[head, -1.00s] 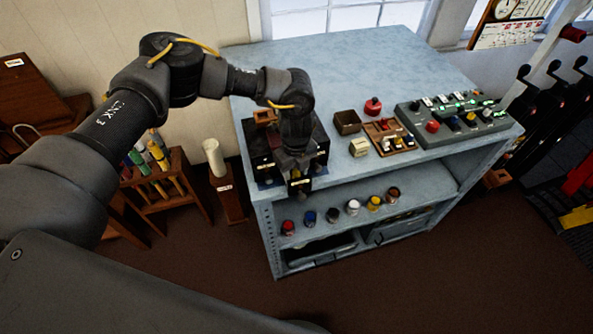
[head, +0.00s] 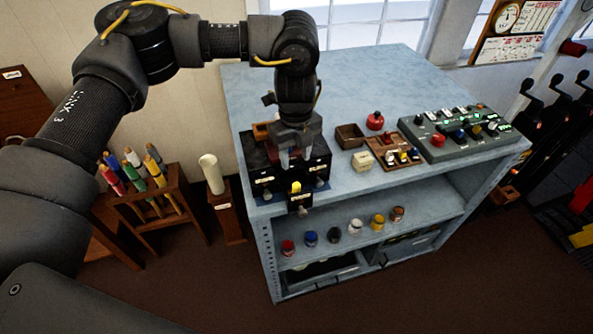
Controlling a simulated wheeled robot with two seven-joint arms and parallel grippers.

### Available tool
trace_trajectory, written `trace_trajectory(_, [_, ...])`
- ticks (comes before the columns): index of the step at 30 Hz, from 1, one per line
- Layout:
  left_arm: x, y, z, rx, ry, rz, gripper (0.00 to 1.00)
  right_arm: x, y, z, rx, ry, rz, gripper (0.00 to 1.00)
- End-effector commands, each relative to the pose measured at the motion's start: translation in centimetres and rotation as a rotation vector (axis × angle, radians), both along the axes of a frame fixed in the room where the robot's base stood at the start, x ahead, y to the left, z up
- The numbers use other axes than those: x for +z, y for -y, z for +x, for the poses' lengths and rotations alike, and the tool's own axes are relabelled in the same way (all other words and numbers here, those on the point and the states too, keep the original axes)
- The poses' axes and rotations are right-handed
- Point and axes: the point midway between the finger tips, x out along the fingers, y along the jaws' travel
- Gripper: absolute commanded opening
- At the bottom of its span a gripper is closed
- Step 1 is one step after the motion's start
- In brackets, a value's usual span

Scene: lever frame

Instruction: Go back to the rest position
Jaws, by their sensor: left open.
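My left gripper (head: 297,158) is open and points down just above the dark drawer box (head: 263,172) on the near left corner of the blue-grey bench (head: 350,85). No object shows between its fingers. One drawer (head: 299,200) of the box is pulled out at the front, and a small yellow thing (head: 296,187) shows in it. My left arm (head: 90,115) reaches in from the left and bends down over the box. My right gripper is out of view.
A control panel (head: 455,138), an open brown box (head: 349,137) and a red-topped item (head: 375,121) stand on the bench. Several small jars (head: 354,226) line the shelf below. A wooden rack (head: 150,200) of coloured tubes stands at left. Levers (head: 555,95) rise at right.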

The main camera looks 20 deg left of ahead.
Motion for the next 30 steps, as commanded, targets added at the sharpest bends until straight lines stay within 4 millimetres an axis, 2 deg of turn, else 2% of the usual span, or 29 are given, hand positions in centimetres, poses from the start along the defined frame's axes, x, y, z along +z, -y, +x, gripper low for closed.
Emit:
trace_trajectory(16, [0.6, 0.0, 0.0, -0.001, -0.001, -0.001, 0.43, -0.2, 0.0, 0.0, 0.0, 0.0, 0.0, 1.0])
trace_trajectory(20, [-0.4, 1.1, -0.4, -0.025, -0.003, -0.025, 0.43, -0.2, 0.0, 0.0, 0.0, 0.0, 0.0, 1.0])
trace_trajectory(23, [-2.9, 4.2, -1.7, -0.089, -0.004, -0.108, 0.43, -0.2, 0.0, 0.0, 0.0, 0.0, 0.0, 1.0])
trace_trajectory(26, [-6.0, 9.6, -4.3, -0.169, 0.004, -0.27, 0.43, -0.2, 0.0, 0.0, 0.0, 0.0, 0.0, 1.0])
trace_trajectory(27, [-7.0, 12.2, -5.5, -0.191, 0.012, -0.353, 0.43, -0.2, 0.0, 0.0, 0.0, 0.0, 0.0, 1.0])
trace_trajectory(30, [-7.9, 18.2, -8.6, -0.199, 0.045, -0.574, 0.43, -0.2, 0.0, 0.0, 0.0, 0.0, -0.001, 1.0])
